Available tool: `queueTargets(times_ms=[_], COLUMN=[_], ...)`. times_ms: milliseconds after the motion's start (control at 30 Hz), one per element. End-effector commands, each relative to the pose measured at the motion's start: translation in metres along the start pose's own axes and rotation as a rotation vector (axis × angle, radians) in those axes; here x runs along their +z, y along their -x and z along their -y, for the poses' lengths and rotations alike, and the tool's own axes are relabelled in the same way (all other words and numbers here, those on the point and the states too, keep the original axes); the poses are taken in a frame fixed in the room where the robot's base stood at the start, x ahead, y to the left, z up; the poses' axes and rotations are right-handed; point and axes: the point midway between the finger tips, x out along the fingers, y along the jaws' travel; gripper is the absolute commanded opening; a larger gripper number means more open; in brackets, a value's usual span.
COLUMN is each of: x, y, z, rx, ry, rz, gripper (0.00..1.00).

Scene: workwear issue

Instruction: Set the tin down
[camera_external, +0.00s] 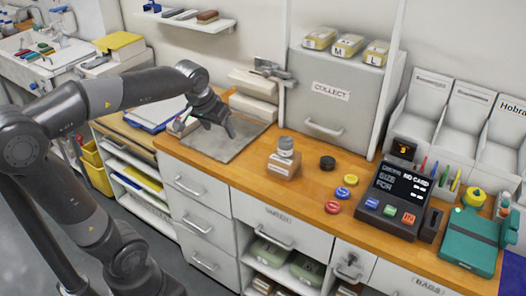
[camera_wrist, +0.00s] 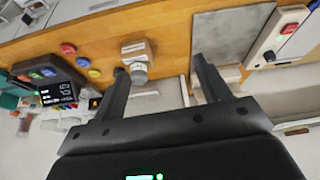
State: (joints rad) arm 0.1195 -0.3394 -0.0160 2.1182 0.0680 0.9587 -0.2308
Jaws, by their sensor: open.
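A small round tin with a grey top (camera_external: 286,146) stands upright on a small box-like block with a label (camera_external: 283,166) on the wooden counter. In the wrist view the tin (camera_wrist: 138,70) shows against the block (camera_wrist: 137,48), between my finger and the counter's middle. My gripper (camera_external: 207,128) is open and empty above the grey mat (camera_external: 222,143), to the left of the tin and apart from it. Its two spread fingers also show in the wrist view (camera_wrist: 161,68), with nothing held between them.
A black disc (camera_external: 327,162) and several coloured buttons (camera_external: 343,193) lie right of the block. A dark card terminal (camera_external: 391,205) and a green case (camera_external: 470,240) stand farther right. The grey COLLECT cabinet (camera_external: 322,112) rises behind. The mat is mostly clear.

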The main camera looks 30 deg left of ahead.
Motion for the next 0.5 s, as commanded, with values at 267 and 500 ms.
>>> queueTargets(times_ms=[267, 500], x=[0.097, 0.14], y=[0.01, 0.004], z=[0.038, 0.049], rx=[0.008, 0.01], ry=[-0.039, -0.062], rz=[-0.056, -0.081], gripper=[0.69, 0.69])
